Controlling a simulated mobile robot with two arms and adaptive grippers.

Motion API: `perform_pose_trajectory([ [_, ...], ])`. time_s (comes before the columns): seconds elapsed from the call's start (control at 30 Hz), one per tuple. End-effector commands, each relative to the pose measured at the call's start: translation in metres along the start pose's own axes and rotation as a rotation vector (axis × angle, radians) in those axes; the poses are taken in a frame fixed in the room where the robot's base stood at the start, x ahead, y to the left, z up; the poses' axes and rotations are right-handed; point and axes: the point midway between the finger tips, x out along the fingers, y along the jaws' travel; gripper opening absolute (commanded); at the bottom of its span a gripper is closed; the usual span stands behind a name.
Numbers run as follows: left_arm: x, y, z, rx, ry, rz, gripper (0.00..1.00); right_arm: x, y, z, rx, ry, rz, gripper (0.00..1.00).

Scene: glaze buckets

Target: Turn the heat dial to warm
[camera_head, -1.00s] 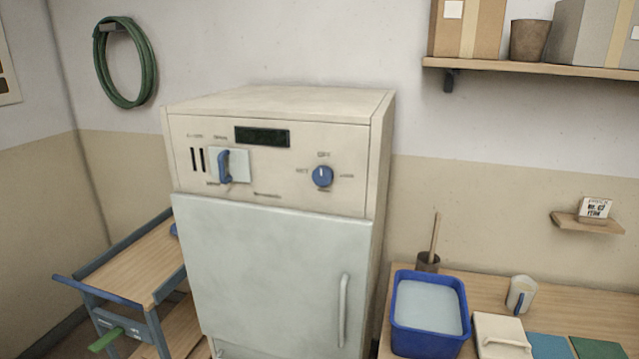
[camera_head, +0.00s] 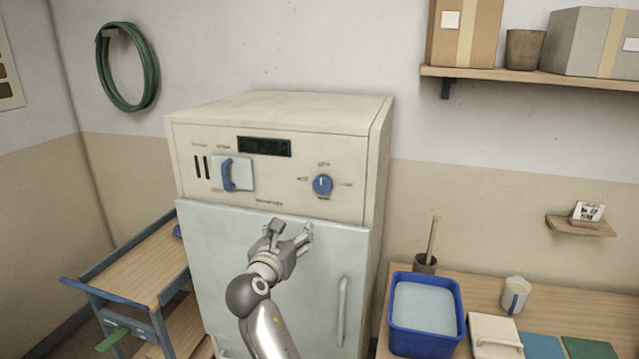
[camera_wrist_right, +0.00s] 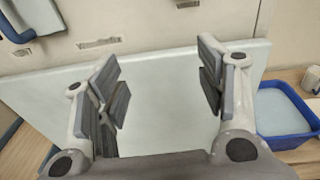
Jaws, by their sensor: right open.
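The heat dial (camera_head: 322,185) is a round blue knob with a pale pointer mark, on the right of the cream control panel of the cabinet (camera_head: 282,107). Small labels ring it, too blurred to read surely; its pointer looks roughly upright. My right gripper (camera_head: 290,228) is open and empty, in front of the top of the pale door, below and a little left of the dial. In the right wrist view its two fingers (camera_wrist_right: 160,80) stand wide apart with the door behind them. The dial is not seen there. My left gripper is not in view.
A blue lever handle (camera_head: 228,175) sits on the panel's left, and also shows in the right wrist view (camera_wrist_right: 18,20). The door (camera_head: 215,260) has a vertical handle (camera_head: 342,310). A blue tub (camera_head: 400,338) stands on the right table. A wooden cart (camera_head: 130,270) stands left.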

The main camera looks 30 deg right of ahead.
Motion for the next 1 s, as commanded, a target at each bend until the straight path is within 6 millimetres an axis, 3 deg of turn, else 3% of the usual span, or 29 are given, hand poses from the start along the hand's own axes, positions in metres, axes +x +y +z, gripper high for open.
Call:
perform_pose_trajectory([
  [0.03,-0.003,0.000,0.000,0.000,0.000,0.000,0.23,-0.003,-0.010,0.027,-0.029,-0.028,-0.036,0.64],
  [0.1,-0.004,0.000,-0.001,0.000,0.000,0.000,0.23,-0.006,-0.023,0.050,-0.073,-0.051,-0.079,0.64],
  [0.2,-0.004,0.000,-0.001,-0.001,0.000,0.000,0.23,-0.008,-0.033,0.067,-0.107,-0.068,-0.114,0.64],
  [0.37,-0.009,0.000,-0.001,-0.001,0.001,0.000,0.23,0.003,-0.037,0.073,-0.121,-0.071,-0.124,0.64],
  [0.73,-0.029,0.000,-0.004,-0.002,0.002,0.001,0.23,0.071,-0.044,0.079,-0.119,-0.071,-0.123,0.64],
  [1.0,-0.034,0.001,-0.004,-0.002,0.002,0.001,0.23,0.096,-0.047,0.078,-0.118,-0.070,-0.121,0.64],
])
